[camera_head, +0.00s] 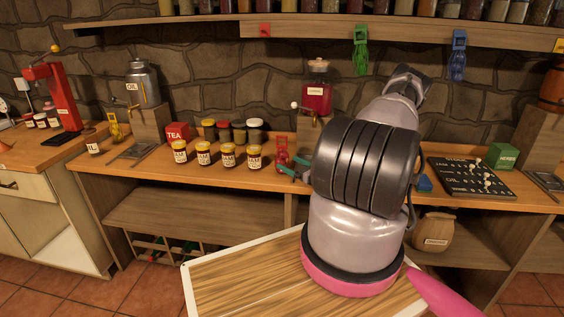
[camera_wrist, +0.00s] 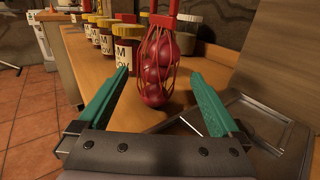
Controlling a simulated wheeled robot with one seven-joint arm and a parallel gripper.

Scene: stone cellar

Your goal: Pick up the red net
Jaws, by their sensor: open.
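The red net (camera_wrist: 152,72) holds several round dark red items. It stands upright on the wooden counter (camera_wrist: 118,107), straight ahead in the wrist view. In the head view the red net (camera_head: 282,151) shows just left of my arm, at the end of the row of jars. My gripper (camera_wrist: 160,75) is open, with one teal finger on each side of the net in the picture. Neither finger visibly touches it, and I cannot tell how deep it sits between the tips. In the head view my gripper (camera_head: 291,169) is partly hidden by my arm.
Several labelled jars (camera_head: 203,153) stand left of the net. A metal tray (camera_wrist: 262,127) lies close to the right finger in the wrist view. A red jar (camera_head: 317,95) on a wooden block stands behind. Green (camera_head: 361,52) and blue (camera_head: 458,57) nets hang from the shelf above.

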